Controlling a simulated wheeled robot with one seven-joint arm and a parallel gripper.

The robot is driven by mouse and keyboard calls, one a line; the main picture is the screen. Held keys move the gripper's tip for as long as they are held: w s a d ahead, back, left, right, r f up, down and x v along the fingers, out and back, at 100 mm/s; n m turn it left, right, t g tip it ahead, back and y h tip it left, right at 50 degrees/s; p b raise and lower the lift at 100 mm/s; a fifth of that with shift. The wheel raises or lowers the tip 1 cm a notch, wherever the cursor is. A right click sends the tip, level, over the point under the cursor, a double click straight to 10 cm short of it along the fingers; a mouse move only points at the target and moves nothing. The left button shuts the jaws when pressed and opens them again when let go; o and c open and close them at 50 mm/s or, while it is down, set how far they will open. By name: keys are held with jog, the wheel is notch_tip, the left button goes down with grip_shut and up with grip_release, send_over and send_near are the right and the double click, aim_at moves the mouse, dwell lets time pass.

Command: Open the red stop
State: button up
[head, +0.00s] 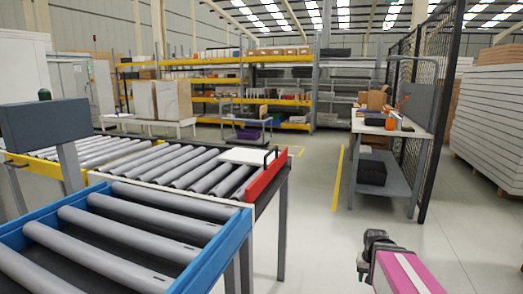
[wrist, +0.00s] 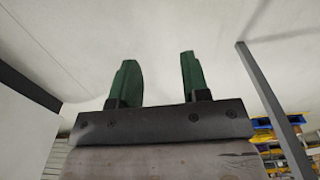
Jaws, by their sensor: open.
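The red stop (head: 264,176) is a red bar standing along the right end of the roller conveyor in the head view. The wrist view shows floor or wall surfaces and no red stop. In the head view my arm is at the bottom right, well apart from the stop.
A blue-framed roller conveyor (head: 130,230) fills the front left. A grey box on a post (head: 46,123) stands at the left. A workbench (head: 390,127) and a black mesh fence (head: 437,100) stand at the right. The floor (head: 320,230) between conveyor and bench is clear.

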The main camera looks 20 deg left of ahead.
jog(key=w+a+r+t, duration=0.1)
jog(key=w+a+r, duration=0.9)
jog(key=a+r, duration=0.1)
jog(key=m+t+y, duration=0.1)
jog(key=t+y, duration=0.1)
jog(key=t, duration=0.1)
send_near(272, 150)
jog(key=x, duration=0.8)
jog(key=shift+w+a+f, duration=0.15)
jog(key=shift+w+f, duration=0.1)
jog(key=shift+f, duration=0.05)
grip_shut()
